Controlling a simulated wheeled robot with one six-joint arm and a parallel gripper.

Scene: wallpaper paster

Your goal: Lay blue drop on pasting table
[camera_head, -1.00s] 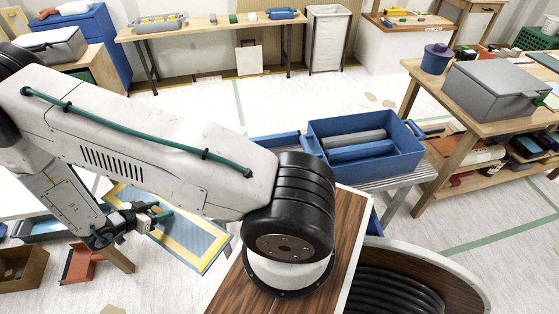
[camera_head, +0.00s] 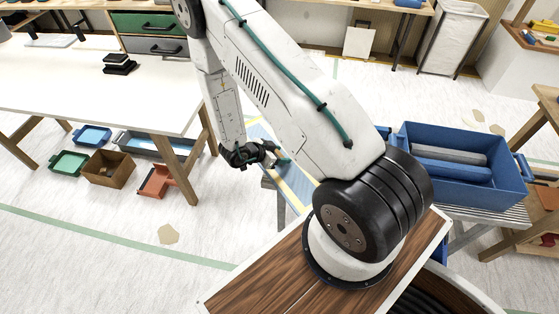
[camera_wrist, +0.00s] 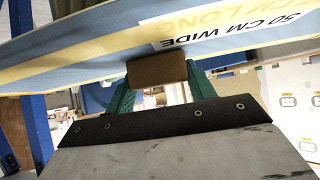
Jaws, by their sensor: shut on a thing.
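The blue drop (camera_head: 294,186) is a flat blue panel with yellow bands, partly hidden behind my arm in the head view. In the wrist view the drop (camera_wrist: 75,45) spans the top, with printed lettering on it and a brown block (camera_wrist: 157,72) at its near edge. My gripper (camera_head: 273,155) is shut on the drop at this block; its green fingers (camera_wrist: 160,84) show either side of the block in the wrist view. A long white-topped table (camera_head: 60,85), seemingly the pasting table, stands at the left, apart from the drop.
Dark stacked blocks (camera_head: 119,63) sit on the white table. Below it are several trays and a brown box (camera_head: 109,168). A blue crate (camera_head: 480,190) with rolls stands at the right. Pale floor (camera_head: 90,260) lies open at the lower left.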

